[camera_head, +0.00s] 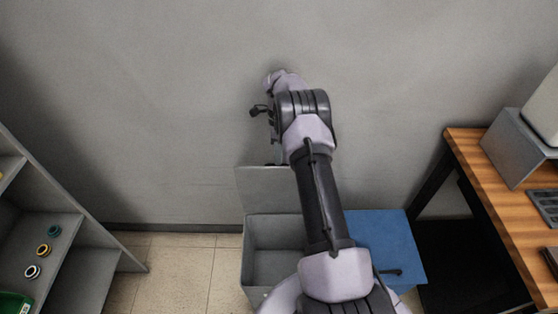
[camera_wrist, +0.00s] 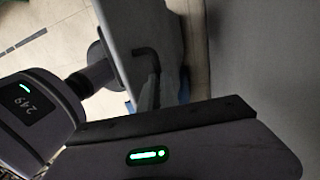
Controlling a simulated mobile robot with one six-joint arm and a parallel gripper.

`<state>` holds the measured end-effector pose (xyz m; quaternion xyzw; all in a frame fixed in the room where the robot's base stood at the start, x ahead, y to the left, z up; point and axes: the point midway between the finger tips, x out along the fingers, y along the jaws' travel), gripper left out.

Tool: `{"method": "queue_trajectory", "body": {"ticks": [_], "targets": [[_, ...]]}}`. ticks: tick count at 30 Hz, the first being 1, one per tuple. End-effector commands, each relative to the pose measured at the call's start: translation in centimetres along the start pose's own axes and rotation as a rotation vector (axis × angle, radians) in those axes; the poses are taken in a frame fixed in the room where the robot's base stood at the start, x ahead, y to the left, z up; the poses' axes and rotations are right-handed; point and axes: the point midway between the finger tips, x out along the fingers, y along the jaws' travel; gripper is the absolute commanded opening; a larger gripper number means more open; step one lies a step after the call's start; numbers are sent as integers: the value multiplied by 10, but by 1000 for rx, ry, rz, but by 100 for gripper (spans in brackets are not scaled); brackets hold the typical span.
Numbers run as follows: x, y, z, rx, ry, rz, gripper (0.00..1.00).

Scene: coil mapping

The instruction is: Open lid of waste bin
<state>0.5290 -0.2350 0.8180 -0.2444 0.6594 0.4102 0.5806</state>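Two waste bins stand side by side against the wall. The left, grey bin (camera_head: 247,255) is uncovered and looks empty inside. Its grey lid (camera_head: 262,188) stands upright at the back, against the wall. The right bin has a flat blue lid (camera_head: 385,236), which lies shut, with a small black handle (camera_head: 391,271) near its front edge. My arm crosses between them and hides part of both. My gripper (camera_head: 259,110) is small and dark at the arm's far end, high above the raised grey lid and near the wall. Its fingers are too small to read.
A grey shelf (camera_head: 62,230) with several small rings (camera_head: 43,249) stands at the left. A wooden table (camera_head: 490,190) with a grey device (camera_head: 515,148) is at the right. Tiled floor (camera_head: 175,262) is free between shelf and bins. The wall (camera_head: 150,110) is close behind my gripper.

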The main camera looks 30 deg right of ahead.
Motion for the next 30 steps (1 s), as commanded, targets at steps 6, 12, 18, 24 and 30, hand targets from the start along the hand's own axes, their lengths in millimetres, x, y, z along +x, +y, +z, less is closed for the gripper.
{"method": "queue_trajectory", "body": {"ticks": [6, 12, 18, 24, 30], "targets": [[39, 10, -4, -9, 14, 57, 0], [38, 10, -3, -8, 13, 57, 68], [33, 12, -3, -7, 12, 56, 68], [-8, 29, -3, -4, 5, 44, 33], [-12, 73, -11, -1, 1, 41, 33]]}}
